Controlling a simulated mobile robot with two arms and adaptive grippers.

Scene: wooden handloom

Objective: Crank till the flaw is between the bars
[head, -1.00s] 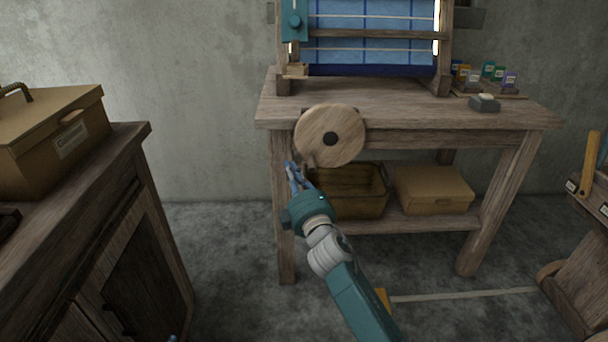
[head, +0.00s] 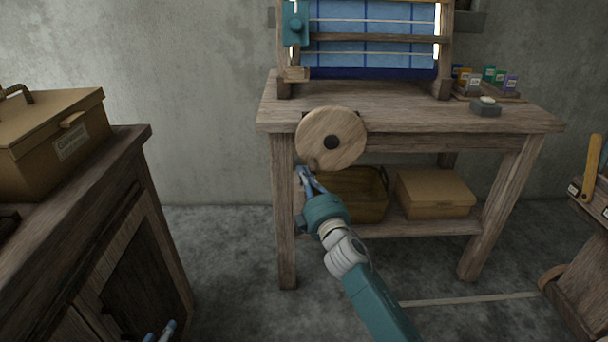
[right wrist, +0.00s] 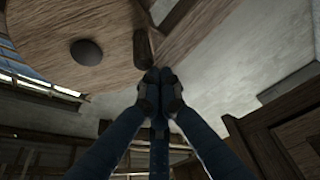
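The round wooden crank wheel (head: 331,138) is on the front of the loom table; it also shows in the right wrist view (right wrist: 60,35). Its dark peg handle (right wrist: 142,47) stands near the rim. My right gripper (head: 303,172) is at the wheel's lower left. In the right wrist view its fingertips (right wrist: 159,76) are together, right beside the peg; I cannot tell whether they touch it. Blue gridded cloth (head: 370,55) hangs in the frame behind thin pale bars (head: 372,52). I cannot make out a flaw. My left gripper (head: 159,333) shows only fingertips, apart, at the bottom edge.
A crate (head: 352,195) and a cardboard box (head: 435,194) sit on the shelf below the wheel. A cabinet (head: 140,240) with a lidded box (head: 55,135) stands at left. Small coloured packets (head: 490,77) and a grey block (head: 486,106) are on the tabletop's right.

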